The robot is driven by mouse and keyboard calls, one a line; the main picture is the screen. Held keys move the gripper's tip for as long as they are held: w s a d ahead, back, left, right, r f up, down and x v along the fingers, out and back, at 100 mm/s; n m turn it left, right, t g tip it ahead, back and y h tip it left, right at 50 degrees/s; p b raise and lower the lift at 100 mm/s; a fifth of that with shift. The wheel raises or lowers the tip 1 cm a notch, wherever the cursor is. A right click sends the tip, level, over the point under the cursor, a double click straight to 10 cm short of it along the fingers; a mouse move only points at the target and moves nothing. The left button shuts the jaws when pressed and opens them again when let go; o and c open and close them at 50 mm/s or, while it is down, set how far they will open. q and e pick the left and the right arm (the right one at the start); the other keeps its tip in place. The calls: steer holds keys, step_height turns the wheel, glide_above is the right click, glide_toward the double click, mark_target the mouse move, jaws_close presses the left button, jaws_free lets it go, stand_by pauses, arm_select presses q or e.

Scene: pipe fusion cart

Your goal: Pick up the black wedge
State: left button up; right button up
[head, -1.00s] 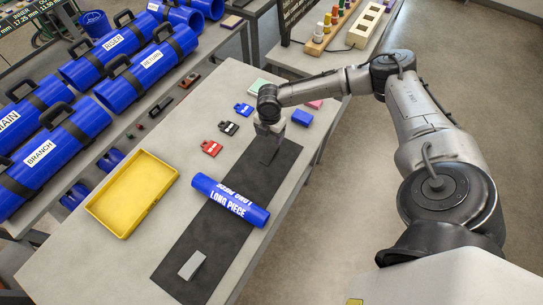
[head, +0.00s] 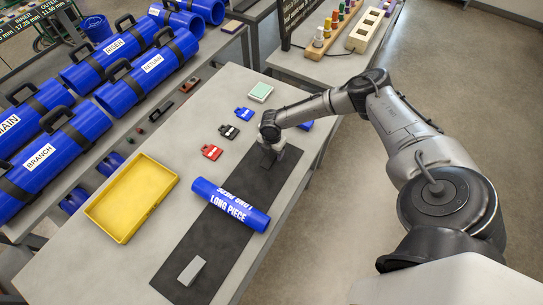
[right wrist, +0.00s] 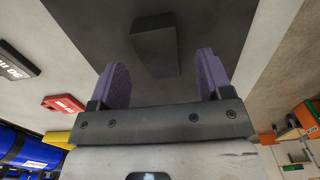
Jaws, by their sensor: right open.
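The black wedge (right wrist: 153,45) is a small dark block on the dark mat (head: 225,228). In the right wrist view it lies ahead of my right gripper (right wrist: 162,62), between the lines of its two purple fingers and apart from them. The fingers are open with nothing between them. In the head view my right gripper (head: 270,158) is low over the far end of the mat and mostly hides the wedge. My left gripper is not in view.
A blue "LONG PIECE" pipe (head: 230,204) lies across the mat. A grey wedge (head: 191,270) is at the near end. A yellow tray (head: 131,198) stands left. Red (head: 212,152), black (head: 229,131) and blue (head: 244,113) tags and a mint block (head: 260,92) lie beyond.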

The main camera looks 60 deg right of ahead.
mark_target(270, 158)
steer(key=shift+f, duration=1.4)
steer(key=shift+c, duration=0.3)
steer(key=c, duration=1)
steer(key=shift+o, duration=0.2)
steer(key=shift+r, duration=0.1)
